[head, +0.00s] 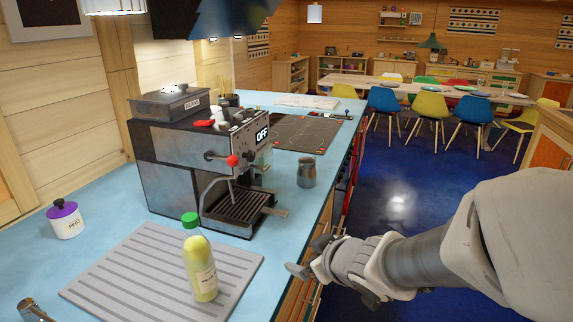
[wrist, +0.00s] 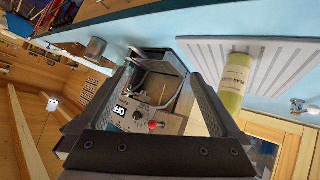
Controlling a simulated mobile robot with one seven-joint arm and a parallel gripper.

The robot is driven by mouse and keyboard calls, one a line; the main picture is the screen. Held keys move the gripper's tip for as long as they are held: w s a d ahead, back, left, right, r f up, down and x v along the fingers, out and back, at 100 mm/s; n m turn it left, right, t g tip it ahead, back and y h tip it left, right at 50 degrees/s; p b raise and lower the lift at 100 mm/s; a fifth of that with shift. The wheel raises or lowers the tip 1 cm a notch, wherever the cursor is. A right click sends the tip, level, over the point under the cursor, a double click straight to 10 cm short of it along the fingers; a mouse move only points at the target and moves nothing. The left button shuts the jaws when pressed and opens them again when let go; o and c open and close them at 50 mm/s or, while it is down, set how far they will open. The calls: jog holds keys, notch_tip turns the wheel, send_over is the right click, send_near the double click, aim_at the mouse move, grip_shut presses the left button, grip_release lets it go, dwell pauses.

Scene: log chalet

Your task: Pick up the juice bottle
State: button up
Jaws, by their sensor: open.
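The juice bottle (head: 201,270) is pale yellow with a white label and a green cap. It stands upright on a grey ribbed draining mat (head: 130,275) on the blue counter. In the wrist view the bottle (wrist: 234,82) shows to the right of my fingers, outside the gap between them. My gripper (head: 312,255) is at the counter's front edge, to the right of the bottle and apart from it. In the wrist view my gripper (wrist: 155,95) is open and empty, with the coffee machine behind the gap.
A coffee machine (head: 165,165) stands behind the mat, with a small metal jug (head: 306,172) to its right. A white jar with a purple lid (head: 65,220) stands at the left. A tap (head: 35,310) shows at the lower left. Blue floor (head: 400,200) lies open right of the counter.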

aim_at(209, 269)
jog(key=s+a+n+g+y+p, duration=0.35)
jog(key=s+a+y, duration=0.2)
jog(key=a, duration=0.55)
jog(key=shift+g+y, duration=0.25)
jog(key=shift+y, duration=0.1)
jog(key=b+x, duration=0.4)
jog(key=x, duration=0.7)
jog(key=shift+w+a+b, duration=0.2)
jog(key=shift+w+b, duration=0.05)
jog(key=shift+b, duration=0.15)
jog(key=shift+r+b+x, duration=0.1)
jog(key=shift+b+x, duration=0.15)
jog(key=shift+x, duration=1.2)
jog(key=shift+r+b+x, duration=0.15)
jog(key=shift+b+x, duration=0.1)
jog(key=shift+x, duration=1.2)
jog(key=shift+w, duration=0.15)
jog(key=shift+c, duration=0.3)
grip_shut()
jog(key=shift+a+r, duration=0.1)
jog(key=shift+r, duration=0.05)
